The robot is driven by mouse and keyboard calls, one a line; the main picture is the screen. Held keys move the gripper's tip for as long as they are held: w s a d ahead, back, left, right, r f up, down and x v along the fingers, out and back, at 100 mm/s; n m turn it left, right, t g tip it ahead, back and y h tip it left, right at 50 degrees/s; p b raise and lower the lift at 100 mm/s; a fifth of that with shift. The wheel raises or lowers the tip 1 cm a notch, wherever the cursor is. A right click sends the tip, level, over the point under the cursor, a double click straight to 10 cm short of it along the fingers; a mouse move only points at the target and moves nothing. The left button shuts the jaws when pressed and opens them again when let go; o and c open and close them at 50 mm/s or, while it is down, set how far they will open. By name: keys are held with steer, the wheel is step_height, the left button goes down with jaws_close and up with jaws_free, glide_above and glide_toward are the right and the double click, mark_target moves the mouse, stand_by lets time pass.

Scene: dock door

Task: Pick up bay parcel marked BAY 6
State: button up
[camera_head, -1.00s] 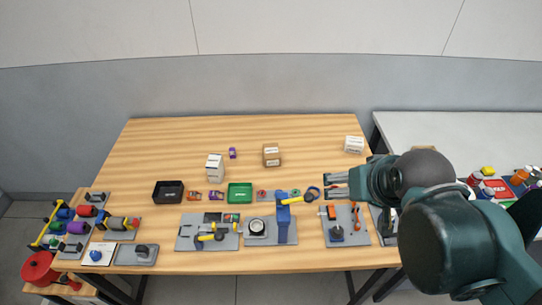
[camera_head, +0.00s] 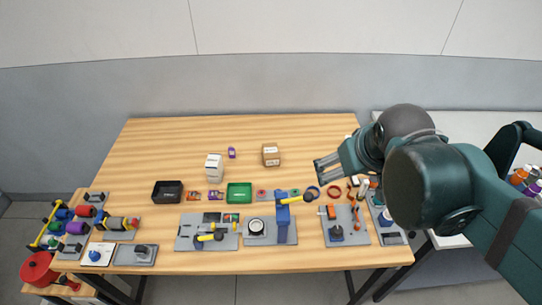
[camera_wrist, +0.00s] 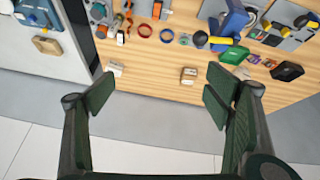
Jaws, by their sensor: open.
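Three box parcels are on the wooden table, and their labels are too small to read. A white parcel (camera_head: 214,168) stands left of centre. A brown parcel (camera_head: 271,155) sits farther back, right of it, and shows in the wrist view (camera_wrist: 189,75). Another white parcel is at the far right edge, nearly all hidden by my arm in the head view; it shows in the wrist view (camera_wrist: 116,69) near the left finger. My gripper (camera_head: 322,170) is open and empty above the table, right of the brown parcel. Its fingers (camera_wrist: 160,92) spread wide in the wrist view.
A black tray (camera_head: 168,192) and a green tray (camera_head: 239,193) lie nearer the front, with a purple item (camera_head: 232,152) behind. Tool boards and a blue stand (camera_head: 282,222) line the front edge. The table's back left is clear. A pale side table (camera_wrist: 25,95) adjoins at right.

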steer(key=w+a+n+g, duration=0.25)
steer(key=w+n, duration=0.25)
steer(key=w, duration=0.7)
steer(key=n+g+h+b, duration=0.2)
steer(key=n+g+h, duration=0.15)
steer(key=n, duration=0.85)
glide_above(269, 150)
steer(key=a, duration=0.2)
steer(key=shift+h, duration=0.35)
steer(key=f, duration=2.6)
steer(key=shift+s+d, duration=0.1)
steer(key=shift+s, duration=0.2)
steer(key=shift+w+f, duration=0.1)
steer(key=shift+f, duration=0.3)
steer(key=shift+x, duration=1.2)
steer(key=shift+f, duration=0.1)
steer(key=shift+b+x, duration=0.3)
steer(key=shift+x, duration=2.25)
